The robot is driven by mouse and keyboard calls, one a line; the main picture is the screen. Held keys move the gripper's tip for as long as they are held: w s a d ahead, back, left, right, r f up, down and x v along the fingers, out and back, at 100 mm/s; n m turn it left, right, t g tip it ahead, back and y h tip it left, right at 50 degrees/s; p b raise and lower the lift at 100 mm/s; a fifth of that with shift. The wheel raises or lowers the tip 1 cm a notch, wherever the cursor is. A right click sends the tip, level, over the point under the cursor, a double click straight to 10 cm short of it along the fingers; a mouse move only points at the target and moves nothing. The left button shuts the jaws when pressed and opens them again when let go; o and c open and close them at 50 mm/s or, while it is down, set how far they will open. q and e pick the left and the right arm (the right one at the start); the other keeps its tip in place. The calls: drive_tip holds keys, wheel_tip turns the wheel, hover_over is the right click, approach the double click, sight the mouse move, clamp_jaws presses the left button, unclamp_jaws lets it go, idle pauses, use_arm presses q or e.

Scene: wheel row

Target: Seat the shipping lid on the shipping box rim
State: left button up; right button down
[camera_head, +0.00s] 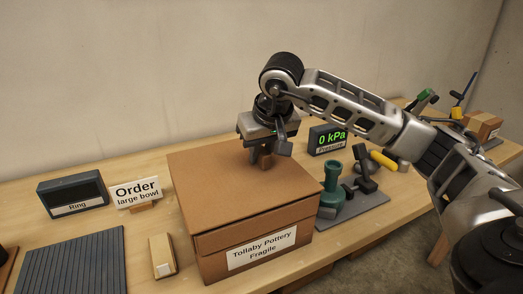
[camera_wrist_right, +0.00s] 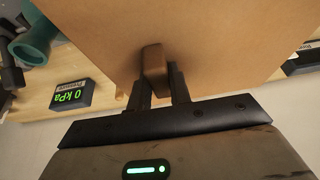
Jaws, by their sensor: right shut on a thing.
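The brown shipping lid (camera_head: 215,185) lies over the top of the shipping box (camera_head: 213,268), which carries a white label reading "Tollaby Pottery Fragile". The lid's front skirt lines up closely with the box's front wall; I cannot tell whether it rests fully on the rim, which is hidden. My right gripper (camera_head: 265,150) points down above the lid and is shut on its small brown handle (camera_head: 264,161). The right wrist view shows the handle (camera_wrist_right: 153,60) between the dark fingers (camera_wrist_right: 160,85), with the lid's flat top (camera_wrist_right: 225,40) beyond. My left gripper is not in view.
A pressure display (camera_head: 328,140) reading 0 kPa and a green tool (camera_head: 332,188) on a grey plate stand right of the box.

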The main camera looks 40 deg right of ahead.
drive_tip(key=shift+f, duration=0.45)
idle(1.1)
drive_tip(key=c, duration=1.5)
unclamp_jaws()
drive_tip(key=shift+o, duration=0.2)
drive_tip(key=shift+r, duration=0.15)
drive_tip(key=shift+p+v, duration=0.9)
drive_tip(key=shift+v, duration=0.65)
drive_tip(key=shift+s, duration=0.1)
drive_tip(key=o, duration=0.6)
